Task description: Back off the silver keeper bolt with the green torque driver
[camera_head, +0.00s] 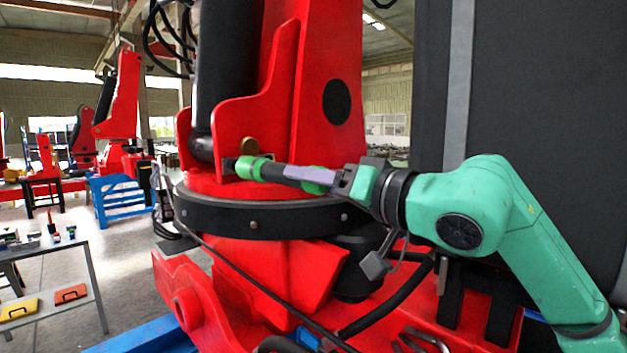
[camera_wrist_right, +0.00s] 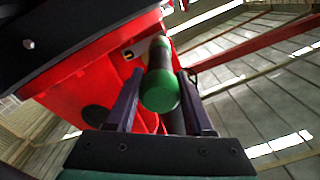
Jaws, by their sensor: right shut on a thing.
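The green torque driver (camera_head: 255,169) has a dark shaft with green ends and lies nearly level in the head view. Its far green end is at a small dark bracket on the red crane base; I cannot tell whether it touches. My right gripper (camera_head: 318,178) is shut on the driver. In the right wrist view the driver (camera_wrist_right: 160,92) shows its round green butt between the two fingers of the gripper (camera_wrist_right: 160,104) and points away toward the red structure. I cannot make out the silver keeper bolt; the driver's end may hide it. My left gripper is out of view.
The red crane column (camera_head: 315,100) rises above a black slewing ring (camera_head: 270,221). A brass-coloured knob (camera_head: 249,146) sits just above the driver's end. Black hoses hang below. A grey tool table (camera_head: 62,247) stands at the left, with open floor beyond.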

